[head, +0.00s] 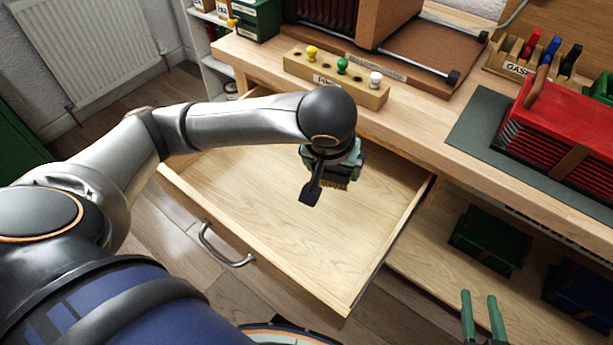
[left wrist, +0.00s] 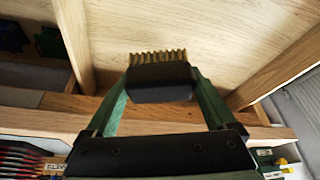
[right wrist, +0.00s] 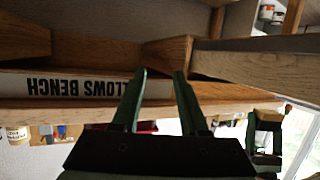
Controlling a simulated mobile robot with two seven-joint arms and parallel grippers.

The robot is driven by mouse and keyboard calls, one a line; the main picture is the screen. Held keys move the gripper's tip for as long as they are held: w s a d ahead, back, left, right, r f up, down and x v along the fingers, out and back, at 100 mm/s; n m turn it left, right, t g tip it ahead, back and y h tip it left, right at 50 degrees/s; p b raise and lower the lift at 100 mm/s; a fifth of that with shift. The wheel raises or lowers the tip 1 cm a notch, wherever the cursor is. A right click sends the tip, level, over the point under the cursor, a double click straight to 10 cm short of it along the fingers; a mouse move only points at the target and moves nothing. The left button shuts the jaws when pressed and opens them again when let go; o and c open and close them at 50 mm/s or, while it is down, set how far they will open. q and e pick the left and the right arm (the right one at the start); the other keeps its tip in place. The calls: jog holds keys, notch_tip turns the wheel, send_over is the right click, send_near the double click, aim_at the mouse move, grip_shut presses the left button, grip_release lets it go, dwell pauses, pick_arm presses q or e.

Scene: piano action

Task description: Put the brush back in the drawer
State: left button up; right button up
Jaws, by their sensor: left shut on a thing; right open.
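The brush (head: 311,188) has a black body and tan bristles. My left gripper (head: 333,163) is shut on it and holds it over the open, empty drawer (head: 262,222); its height above the drawer floor is hard to tell. In the left wrist view the black brush block (left wrist: 160,84) sits between the green fingers, with its bristles towards the pale wood of the drawer. My right gripper (head: 480,296) is open and empty at the lower right of the head view, apart from the drawer. Its spread fingers also show in the right wrist view (right wrist: 160,76).
The wooden workbench (head: 425,135) runs above the drawer. On it are a block with coloured knobs (head: 335,80), a red bellows (head: 560,130) on a dark mat and a tool rack (head: 530,60). Green (head: 488,238) and blue (head: 582,292) bins stand on the lower shelf.

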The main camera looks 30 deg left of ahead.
pick_arm(q)
jog(key=shift+w+a+f+b, duration=0.1)
jog(key=shift+f+b, duration=0.2)
jog(key=shift+f, duration=0.6)
jog(key=w+a+f+b, duration=0.1)
jog(key=w+a+f, duration=0.35)
jog(key=a, duration=0.25)
jog(key=b, duration=0.2)
send_over(306, 173)
jog(key=d, duration=0.1)
jog(key=f, duration=0.4)
jog(key=shift+s, duration=0.35)
jog(key=shift+w+a+f, duration=0.2)
jog(key=shift+a+f, duration=0.05)
jog(key=shift+f, duration=0.05)
jog(key=f, duration=0.3)
jog(key=shift+w+a+f+b, duration=0.15)
jog(key=shift+a+f+b, duration=0.05)
jog(key=shift+b, duration=0.2)
jog(key=shift+f, duration=0.1)
pick_arm(e)
notch_tip(306, 173, up, 21)
jog(key=s+a+n+t+y, duration=0.1)
jog(key=n+t+y, duration=0.4)
jog(key=t+y, duration=0.2)
jog(key=shift+s+a+n+t, duration=0.25)
jog(key=shift+s+n+t, duration=0.15)
jog(key=shift+t, duration=0.2)
